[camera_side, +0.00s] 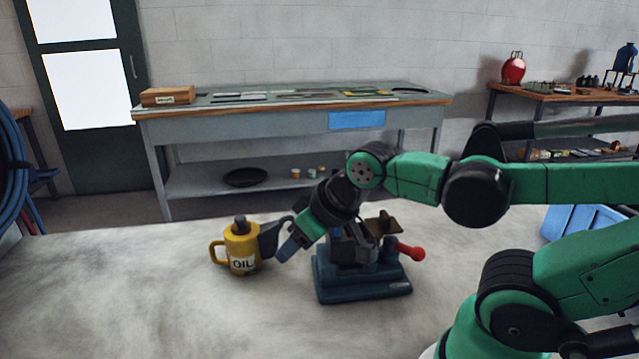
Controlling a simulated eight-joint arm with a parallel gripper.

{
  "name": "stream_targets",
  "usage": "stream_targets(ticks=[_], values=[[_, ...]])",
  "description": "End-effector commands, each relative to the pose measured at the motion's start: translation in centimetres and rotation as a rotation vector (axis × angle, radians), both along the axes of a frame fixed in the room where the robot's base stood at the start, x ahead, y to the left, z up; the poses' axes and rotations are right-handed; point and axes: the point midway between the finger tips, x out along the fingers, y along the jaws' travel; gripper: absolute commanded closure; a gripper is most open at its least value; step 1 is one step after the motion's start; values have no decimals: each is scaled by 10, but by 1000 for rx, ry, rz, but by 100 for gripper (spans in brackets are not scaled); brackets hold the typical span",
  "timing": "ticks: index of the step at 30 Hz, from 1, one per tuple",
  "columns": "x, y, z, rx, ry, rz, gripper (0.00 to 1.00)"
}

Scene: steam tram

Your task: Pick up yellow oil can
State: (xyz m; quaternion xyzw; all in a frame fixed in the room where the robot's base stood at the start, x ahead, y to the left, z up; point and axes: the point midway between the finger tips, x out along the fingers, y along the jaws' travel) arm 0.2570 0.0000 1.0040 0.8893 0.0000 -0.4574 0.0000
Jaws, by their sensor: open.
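The yellow oil can (243,249) stands upright on the grey table, with "OIL" lettered on its front. It has a dark cap on top and a handle on its left side. My gripper (275,243) comes in from the right, tilted down to the left. Its jaws are open at the right side of the can. One dark finger overlaps the can's right edge, and the other finger is nearer the camera and apart from it. I cannot tell whether the gripper touches the can.
A blue vise-like device (362,284) with a red knob (410,251) stands on the table right of the can, under my arm. The table (130,285) is clear left of the can. A workbench (240,128) stands behind. A blue crate (583,222) sits at the right.

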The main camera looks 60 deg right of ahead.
Motion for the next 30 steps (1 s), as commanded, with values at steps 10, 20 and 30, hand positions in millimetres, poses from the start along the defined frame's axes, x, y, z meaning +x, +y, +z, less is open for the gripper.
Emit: stream_targets(ticks=[10, 20, 30], values=[[0, 0, 0, 0, 0, 0, 70], [3, 0, 1, -24, 5, 22, 70], [66, -8, 5, -575, 135, 481, 70]])
